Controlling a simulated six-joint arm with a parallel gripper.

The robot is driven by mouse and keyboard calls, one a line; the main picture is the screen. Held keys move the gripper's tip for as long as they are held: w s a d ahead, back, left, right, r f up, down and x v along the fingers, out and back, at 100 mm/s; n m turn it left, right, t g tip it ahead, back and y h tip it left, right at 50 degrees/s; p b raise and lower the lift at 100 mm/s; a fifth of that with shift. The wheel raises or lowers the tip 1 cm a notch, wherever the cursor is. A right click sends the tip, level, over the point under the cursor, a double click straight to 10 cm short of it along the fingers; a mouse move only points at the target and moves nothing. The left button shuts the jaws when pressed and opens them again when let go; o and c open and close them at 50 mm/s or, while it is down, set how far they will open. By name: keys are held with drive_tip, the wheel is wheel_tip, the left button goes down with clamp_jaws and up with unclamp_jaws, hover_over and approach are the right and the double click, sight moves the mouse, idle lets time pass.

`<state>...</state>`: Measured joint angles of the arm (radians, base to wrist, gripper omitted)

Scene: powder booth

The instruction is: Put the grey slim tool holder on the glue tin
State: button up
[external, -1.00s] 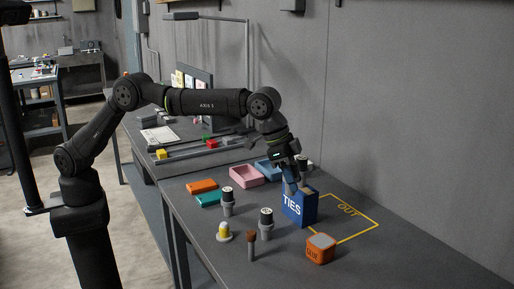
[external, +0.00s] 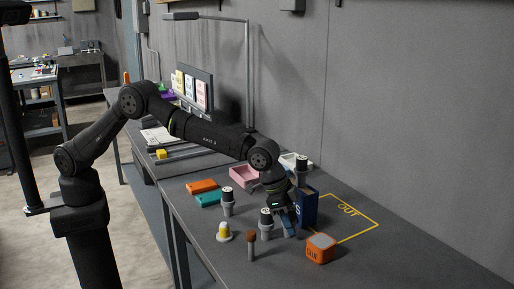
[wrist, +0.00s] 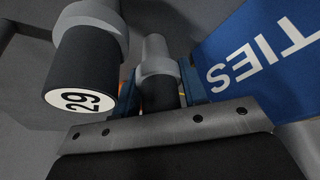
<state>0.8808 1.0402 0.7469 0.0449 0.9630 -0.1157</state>
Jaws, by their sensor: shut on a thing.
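My gripper (external: 289,224) is in front of the blue TIES box, low over the table. In the wrist view its blue fingers (wrist: 160,92) are shut on the grey slim tool holder (wrist: 154,53). This has a black end between the fingers and a grey collar and narrow grey end pointing away from my wrist. In the external view my gripper mostly hides it. The glue tin (external: 319,254) is orange with a grey top and stands just right of and nearer than my gripper. Nothing is seen on its top.
Others stand on the table (external: 228,203) and behind the TIES box (external: 303,164). The TIES box (external: 309,207) is right beside my gripper. A yellow-topped piece (external: 224,232) and brown-topped peg (external: 251,246) stand in front.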

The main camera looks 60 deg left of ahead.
drive_tip(key=o, duration=1.2)
drive_tip(key=shift+f, duration=0.1)
drive_tip(key=v, duration=1.1)
drive_tip(key=shift+a+r, duration=0.1)
drive_tip(key=shift+r, duration=0.35)
drive_tip(key=shift+c, duration=0.8)
drive_tip(key=shift+s+r, duration=0.1)
drive_tip(key=shift+r, duration=0.1)
drive_tip(key=c, duration=0.4)
